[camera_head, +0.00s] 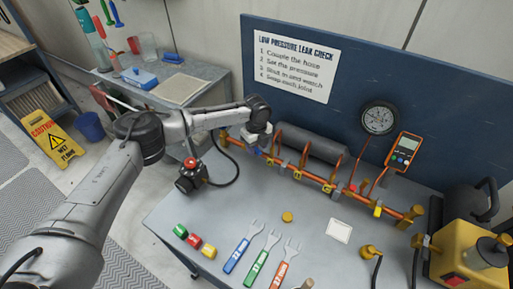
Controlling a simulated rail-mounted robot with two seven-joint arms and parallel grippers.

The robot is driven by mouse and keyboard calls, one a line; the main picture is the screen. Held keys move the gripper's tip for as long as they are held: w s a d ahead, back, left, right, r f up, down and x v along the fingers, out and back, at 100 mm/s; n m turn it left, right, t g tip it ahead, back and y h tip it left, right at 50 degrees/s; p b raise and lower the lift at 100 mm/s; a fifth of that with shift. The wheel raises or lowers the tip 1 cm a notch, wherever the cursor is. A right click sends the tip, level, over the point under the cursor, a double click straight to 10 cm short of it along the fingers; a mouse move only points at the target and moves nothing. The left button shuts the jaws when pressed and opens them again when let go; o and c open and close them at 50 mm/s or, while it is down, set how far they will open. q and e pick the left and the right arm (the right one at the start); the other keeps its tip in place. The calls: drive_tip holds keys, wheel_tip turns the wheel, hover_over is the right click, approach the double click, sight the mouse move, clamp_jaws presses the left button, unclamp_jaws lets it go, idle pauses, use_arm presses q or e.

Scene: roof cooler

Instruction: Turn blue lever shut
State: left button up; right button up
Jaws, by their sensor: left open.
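My left gripper (256,147) reaches in from the left and is open, pointing down at the left part of the orange pipe (312,178) on the bench. A small blue part, seemingly the blue lever (258,153), shows just under the fingers. It is mostly hidden by the gripper, so I cannot tell its angle or whether the fingers touch it. A red handle (352,188) and a yellow handle (377,210) sit further right along the pipe. My right gripper is not in view.
A grey cylinder (312,145) lies behind the pipe, near a round gauge (379,118) and an orange meter (404,150). Blue, green and orange wrenches (262,258) lie on the bench front. A yellow pump (468,250) stands at right. A black device with a red knob (190,163) stands left.

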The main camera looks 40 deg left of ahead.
use_arm(q)
drive_tip(key=shift+f, duration=0.25)
clamp_jaws()
idle(0.3)
